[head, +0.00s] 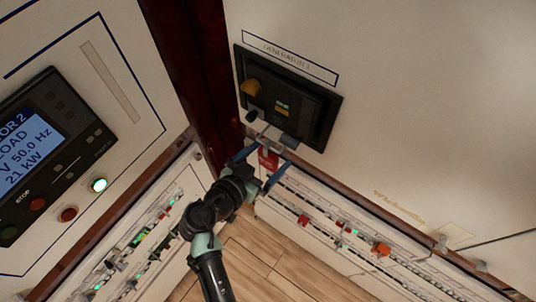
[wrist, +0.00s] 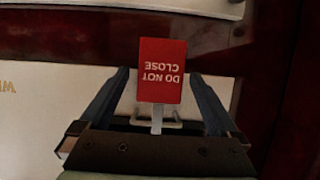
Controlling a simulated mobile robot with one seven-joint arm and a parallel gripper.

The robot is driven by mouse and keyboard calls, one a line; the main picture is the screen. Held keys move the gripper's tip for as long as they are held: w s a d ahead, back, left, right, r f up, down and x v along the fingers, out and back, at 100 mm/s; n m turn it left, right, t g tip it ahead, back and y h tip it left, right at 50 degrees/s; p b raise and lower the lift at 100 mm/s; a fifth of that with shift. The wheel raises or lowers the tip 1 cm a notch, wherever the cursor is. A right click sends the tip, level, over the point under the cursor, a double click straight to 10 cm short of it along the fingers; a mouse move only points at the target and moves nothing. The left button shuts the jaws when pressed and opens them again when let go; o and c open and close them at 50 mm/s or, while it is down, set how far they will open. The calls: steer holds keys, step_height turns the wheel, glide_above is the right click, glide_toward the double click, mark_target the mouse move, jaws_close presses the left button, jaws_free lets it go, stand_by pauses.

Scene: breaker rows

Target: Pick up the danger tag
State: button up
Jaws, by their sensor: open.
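The danger tag is a red card (wrist: 161,72) with white "DO NOT CLOSE" lettering, upside down in the wrist view. A pale strip or hook shows at its lettered end. In the head view the tag (head: 268,158) hangs below the black generator breaker panel. My gripper (wrist: 155,88) is open, with one blue-grey finger on each side of the tag and a gap showing on both sides. In the head view my gripper (head: 258,166) is at the tag, just under the breaker panel. I cannot tell how deep the tag sits between the fingers.
The black breaker unit (head: 285,98) with a yellow knob is just above my gripper. A dark red post (head: 205,70) stands close on the left. Rows of small breakers (head: 345,228) run below right. A control display (head: 35,140) is at far left.

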steer(key=shift+w+d+f, duration=0.1)
steer(key=shift+w+d, duration=0.05)
steer(key=shift+w, duration=0.05)
steer(key=c, duration=1.4)
steer(key=shift+c, duration=0.2)
steer(key=shift+r, duration=0.2)
